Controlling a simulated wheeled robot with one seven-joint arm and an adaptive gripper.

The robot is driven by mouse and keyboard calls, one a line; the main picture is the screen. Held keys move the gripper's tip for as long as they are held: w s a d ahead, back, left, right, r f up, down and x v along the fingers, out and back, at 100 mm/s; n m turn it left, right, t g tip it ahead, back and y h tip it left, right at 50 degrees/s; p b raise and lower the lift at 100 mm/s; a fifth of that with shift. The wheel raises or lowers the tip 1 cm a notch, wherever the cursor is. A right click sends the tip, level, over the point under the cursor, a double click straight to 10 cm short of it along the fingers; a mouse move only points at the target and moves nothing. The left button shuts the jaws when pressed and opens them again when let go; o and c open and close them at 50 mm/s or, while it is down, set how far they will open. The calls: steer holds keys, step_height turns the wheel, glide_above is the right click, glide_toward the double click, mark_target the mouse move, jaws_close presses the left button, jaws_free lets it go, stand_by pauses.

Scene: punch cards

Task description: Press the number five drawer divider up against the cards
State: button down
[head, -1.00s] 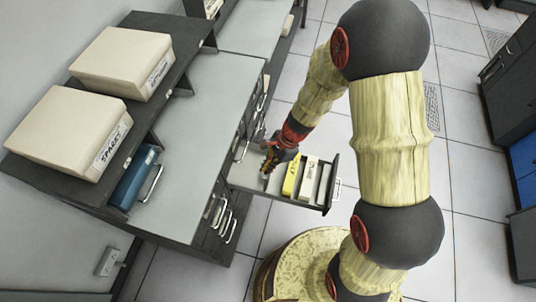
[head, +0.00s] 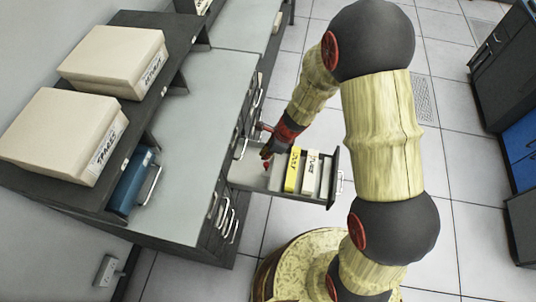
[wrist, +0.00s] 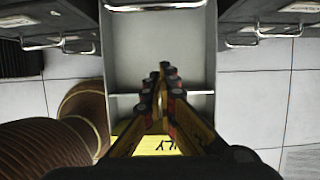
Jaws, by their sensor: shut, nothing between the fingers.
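The drawer (head: 247,171) is pulled out of the cabinet. A yellow card block (head: 293,170) and white card blocks (head: 310,173) stand in its outer half. A thin pale divider (head: 276,177) stands upright across the drawer on the cabinet side of the yellow block; its number cannot be read. In the wrist view the divider (wrist: 125,95) is a pale strip, with the yellow block (wrist: 140,146) below it. My gripper (head: 266,163) is shut and empty. Its fingertips (wrist: 164,72) reach past the divider over the empty inner part of the drawer. Contact with the divider cannot be made out.
Cabinet drawers with metal handles (wrist: 57,42) flank the open drawer. The grey worktop (head: 185,130) and a shelf with cream boxes (head: 70,140) and a blue binder (head: 133,182) lie to the left. The floor to the right is clear.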

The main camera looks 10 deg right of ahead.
steer(key=b+x, duration=0.3)
steer(key=x, duration=0.1)
steer(key=shift+f, duration=0.15)
steer(key=f+b, duration=0.2)
steer(key=f, duration=0.1)
steer(key=shift+s+a+f, duration=0.2)
steer(key=shift+s+a, duration=0.05)
steer(key=shift+a, duration=0.1)
steer(key=shift+a+f, duration=0.15)
steer(key=shift+f, duration=0.15)
steer(key=shift+r, duration=0.1)
steer(key=shift+a, duration=0.1)
steer(key=shift+r, duration=0.1)
